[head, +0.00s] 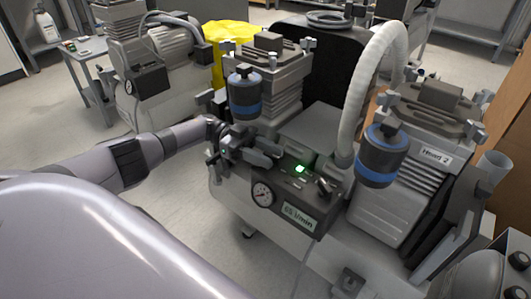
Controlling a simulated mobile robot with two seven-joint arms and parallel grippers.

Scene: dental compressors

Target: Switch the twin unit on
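The twin unit is the large grey compressor in the middle and right of the head view, with two finned heads, the right one (430,150) labelled "Head 2". Its dark control box (280,190) carries a round gauge (262,194), a lit green light (300,168), a small dark lever (323,187) and a "65 l/min" label. My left gripper (266,153) is at the upper left of the control box, left of the green light. Its fingers blend with dark parts, so I cannot tell their opening or contact. My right gripper is not in view.
Two blue-banded canisters (245,92) (381,155) and a white corrugated hose (371,80) stand close around the control box. Another compressor (160,70) stands at the back left, near a yellow bag (228,45) and a small side table (82,47). Open floor lies at the left.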

